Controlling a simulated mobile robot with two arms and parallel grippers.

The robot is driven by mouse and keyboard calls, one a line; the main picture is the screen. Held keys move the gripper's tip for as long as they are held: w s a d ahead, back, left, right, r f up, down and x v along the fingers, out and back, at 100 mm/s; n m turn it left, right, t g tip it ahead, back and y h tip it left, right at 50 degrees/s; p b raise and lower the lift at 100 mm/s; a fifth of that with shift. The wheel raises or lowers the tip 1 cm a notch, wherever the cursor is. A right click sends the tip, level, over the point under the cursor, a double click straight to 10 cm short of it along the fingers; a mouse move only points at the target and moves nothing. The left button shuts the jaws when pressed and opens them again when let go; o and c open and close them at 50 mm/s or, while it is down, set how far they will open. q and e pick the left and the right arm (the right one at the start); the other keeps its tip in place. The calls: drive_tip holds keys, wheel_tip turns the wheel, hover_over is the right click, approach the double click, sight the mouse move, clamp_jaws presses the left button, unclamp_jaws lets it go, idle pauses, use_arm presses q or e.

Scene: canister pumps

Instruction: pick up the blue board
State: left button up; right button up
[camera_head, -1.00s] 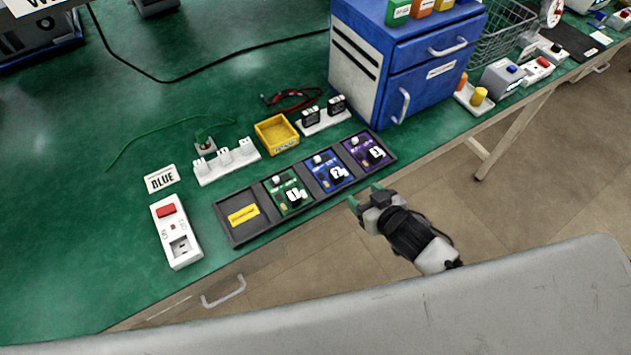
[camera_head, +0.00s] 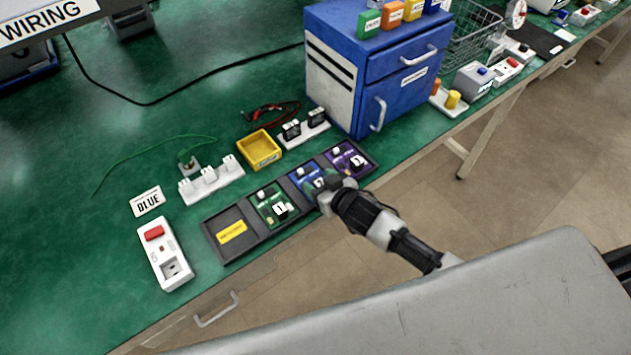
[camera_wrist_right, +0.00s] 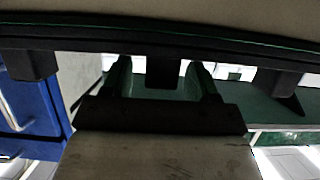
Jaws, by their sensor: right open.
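The blue board (camera_head: 298,175) sits in a compartment of the black tray (camera_head: 217,244), between the green board (camera_head: 267,203) on its left and the purple board (camera_head: 345,160) on its right. My right gripper (camera_head: 322,186) is over the front part of the blue board and hides much of it. Its fingers are open in the right wrist view (camera_wrist_right: 160,75), with a dark block and the tray's dark edge close by. I cannot tell whether the fingers touch the board. My left gripper is not in view.
A yellow bin (camera_head: 259,150) and white holders stand behind the tray. A blue cabinet (camera_head: 365,70) stands behind right. The table's front edge runs close to the tray.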

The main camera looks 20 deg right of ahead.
drive_tip(key=shift+w+a+f, duration=0.25)
drive_tip(key=shift+w, duration=0.3)
drive_tip(key=shift+c, duration=0.2)
drive_tip(key=c, duration=1)
